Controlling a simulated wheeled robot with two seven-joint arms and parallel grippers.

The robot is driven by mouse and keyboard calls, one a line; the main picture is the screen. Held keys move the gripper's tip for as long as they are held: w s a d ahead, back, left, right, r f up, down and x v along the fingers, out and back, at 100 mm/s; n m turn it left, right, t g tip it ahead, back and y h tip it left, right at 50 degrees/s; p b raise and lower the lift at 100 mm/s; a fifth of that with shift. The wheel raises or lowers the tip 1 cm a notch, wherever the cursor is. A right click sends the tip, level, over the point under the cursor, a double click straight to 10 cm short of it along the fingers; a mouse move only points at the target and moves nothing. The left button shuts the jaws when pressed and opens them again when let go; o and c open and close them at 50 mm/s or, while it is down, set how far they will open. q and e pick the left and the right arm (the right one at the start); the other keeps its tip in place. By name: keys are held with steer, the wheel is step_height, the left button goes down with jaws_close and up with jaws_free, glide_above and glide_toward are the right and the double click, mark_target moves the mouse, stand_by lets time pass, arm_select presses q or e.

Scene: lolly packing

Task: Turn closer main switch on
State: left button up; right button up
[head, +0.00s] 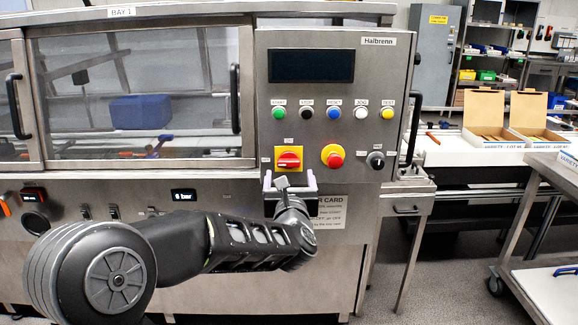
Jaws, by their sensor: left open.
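The likely main switch (289,158), a red rotary handle on a yellow square plate, sits at the lower left of the steel control panel (375,100). Its red handle appears to lie roughly level; its small labels are too small to read. My left gripper (290,174) is just below the switch, with its two pale fingers spread and pointing up toward the panel. It is open and holds nothing. I cannot tell how far its fingertips are from the panel face. My right gripper is not in view.
The panel has a dark display (311,65), a row of coloured buttons (334,112), a red mushroom button (333,156) on yellow and a black knob (376,159). Windowed doors (140,95) with black handles are left. Open cartons (484,112) and a steel cart (545,200) are right.

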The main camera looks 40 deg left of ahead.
mark_target(289, 164)
arm_select(q)
steer(key=p+x, duration=0.2)
steer(key=x, duration=0.5)
steer(key=shift+w+a, duration=0.25)
steer(key=shift+w, duration=0.05)
steer(key=shift+c, duration=0.4)
steer(key=c, duration=1.3)
steer(key=shift+f, duration=0.1)
